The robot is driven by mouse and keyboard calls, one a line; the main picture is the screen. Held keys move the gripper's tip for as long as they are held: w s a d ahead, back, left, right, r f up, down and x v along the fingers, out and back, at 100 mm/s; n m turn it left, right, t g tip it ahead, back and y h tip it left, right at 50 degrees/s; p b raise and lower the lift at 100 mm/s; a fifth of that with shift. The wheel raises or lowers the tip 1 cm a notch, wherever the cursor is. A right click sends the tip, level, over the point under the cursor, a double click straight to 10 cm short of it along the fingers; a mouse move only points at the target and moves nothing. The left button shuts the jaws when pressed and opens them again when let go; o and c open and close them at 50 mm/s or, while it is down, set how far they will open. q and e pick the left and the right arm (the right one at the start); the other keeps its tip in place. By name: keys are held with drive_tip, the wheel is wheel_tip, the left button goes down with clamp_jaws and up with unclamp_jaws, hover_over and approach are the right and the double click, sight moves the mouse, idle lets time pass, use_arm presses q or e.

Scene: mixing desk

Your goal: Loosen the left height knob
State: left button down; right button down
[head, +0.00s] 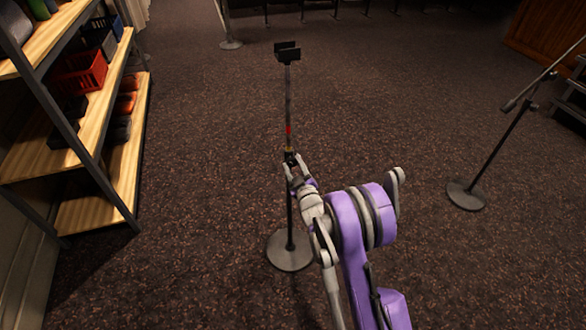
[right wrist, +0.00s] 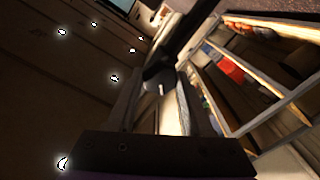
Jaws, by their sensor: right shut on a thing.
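A thin stand (head: 289,215) rises upright from a round grey base on the carpet. A dark U-shaped cradle (head: 287,52) tops it, and a red band marks its upper pole. The dark height knob (head: 290,156) is on the pole just below the band, partly hidden by my right gripper (head: 295,167). In the right wrist view the knob (right wrist: 158,74) sits between the fingertips, with the dark pole behind it. My right gripper is shut on the knob. My left gripper is not in view.
A shelf unit (head: 108,190) with wooden boards stands at the left, holding a red crate (head: 80,74) and other items. A microphone stand (head: 466,194) stands at the right. Another stand base (head: 230,44) is at the back. Open carpet surrounds the middle stand.

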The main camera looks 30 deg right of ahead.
drive_tip(key=n+b, duration=0.2)
drive_tip(key=n, duration=0.3)
drive_tip(key=shift+f+n+b, duration=0.1)
drive_tip(key=shift+n+b, duration=0.2)
drive_tip(key=shift+b, duration=0.05)
drive_tip(key=shift+n+b, duration=0.75)
drive_tip(key=shift+n, duration=1.05)
drive_tip(key=shift+c, duration=1.5)
unclamp_jaws()
drive_tip(key=v, duration=1)
drive_tip(key=shift+s, duration=0.4)
